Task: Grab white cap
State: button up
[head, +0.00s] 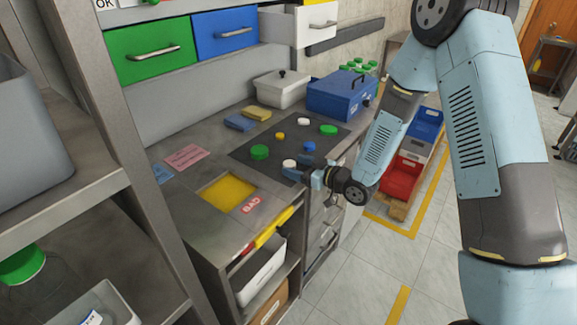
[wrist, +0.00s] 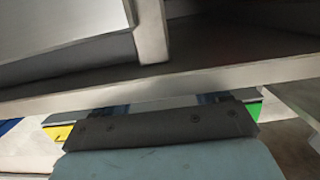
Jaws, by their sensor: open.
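Two white caps lie on the dark mat (head: 238,153) in the head view. The near white cap (head: 289,163) is at the mat's front edge, right at my fingertips. The far white cap (head: 303,121) lies farther back, clear of my gripper. My gripper (head: 295,169) is open, low over the front of the bench and pointing left. Its fingers partly cover the near cap, and I cannot tell whether they touch it. The wrist view shows my dark gripper body (wrist: 160,129), but no cap can be made out there.
Green caps (head: 260,152) (head: 328,130), a yellow cap (head: 280,136) and a blue cap (head: 309,146) share the mat. A yellow recess (head: 228,190) with a BAD label is at front left. A blue toolbox (head: 340,98) and a lidded grey box (head: 279,91) stand behind.

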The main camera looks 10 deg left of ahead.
jog(key=shift+w+a, duration=0.2)
jog(key=shift+a, duration=0.25)
jog(key=shift+c, duration=0.5)
jog(key=c, duration=1)
jog(key=shift+c, duration=0.2)
